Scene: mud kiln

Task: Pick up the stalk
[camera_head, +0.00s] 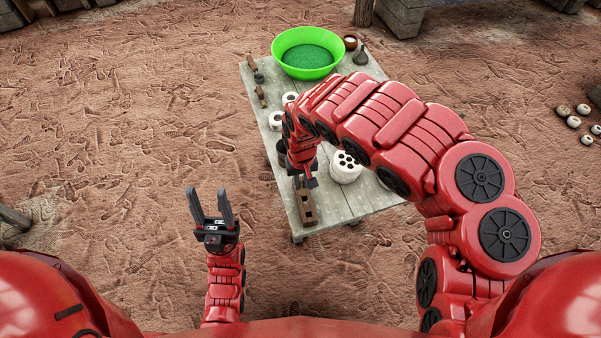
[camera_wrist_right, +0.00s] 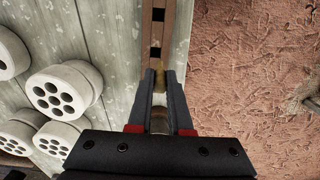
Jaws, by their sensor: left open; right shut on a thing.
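My right gripper (camera_wrist_right: 160,82) is low over the near left edge of the table, its fingers pointing at a brown wooden strip with square holes (camera_wrist_right: 158,28). It is shut on a slim tan piece (camera_wrist_right: 159,119), mostly hidden between the fingers, which I take to be the stalk. I cannot tell whether this piece touches the strip. In the head view, the strip (camera_head: 306,206) lies by the table's near edge, and the right gripper (camera_head: 304,183) is just above its far end. My left gripper (camera_head: 212,206) is open and empty, over bare ground left of the table.
The grey plank table (camera_head: 335,207) carries a green bowl (camera_head: 306,52) at its far end, a small pot (camera_head: 350,42) and a dark flask (camera_head: 360,57). White pieces with holes (camera_head: 346,167) stand mid-table, partly behind my right arm. Small wooden tools (camera_head: 261,97) line the left edge.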

